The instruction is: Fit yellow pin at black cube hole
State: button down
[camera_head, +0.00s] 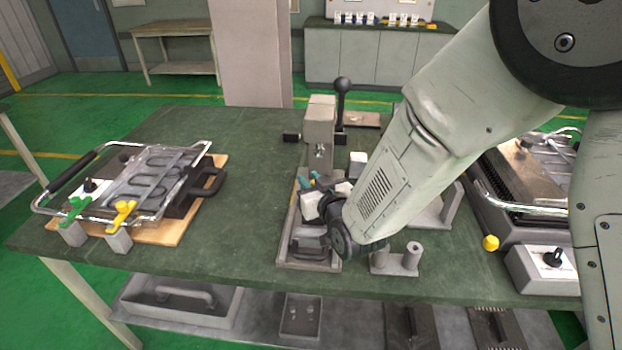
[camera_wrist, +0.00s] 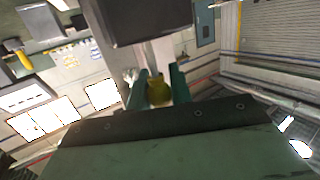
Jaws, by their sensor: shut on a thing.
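My gripper (camera_head: 312,182) is at the grey press-like fixture in the middle of the table, in front of its post. In the wrist view its teal fingers (camera_wrist: 159,88) are shut on the yellow pin (camera_wrist: 158,93), whose rounded yellow end shows between them. A large dark block (camera_wrist: 150,22) hangs across the top of the wrist view, close to the fingertips; I cannot tell whether it is the black cube, and no hole shows on it.
The upright fixture (camera_head: 318,125) with a black-knobbed lever (camera_head: 342,95) stands just behind my gripper. A framed heating element (camera_head: 145,180) with green and yellow clips lies at left. Metal stands (camera_head: 398,262) and a grill unit (camera_head: 520,180) stand at right. Table between left and middle is clear.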

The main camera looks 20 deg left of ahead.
jog(key=shift+f, duration=1)
jog(key=c, duration=1.2)
grip_release()
jog(key=shift+o, duration=0.2)
jog(key=v, duration=0.8)
jog(key=shift+w, duration=0.1)
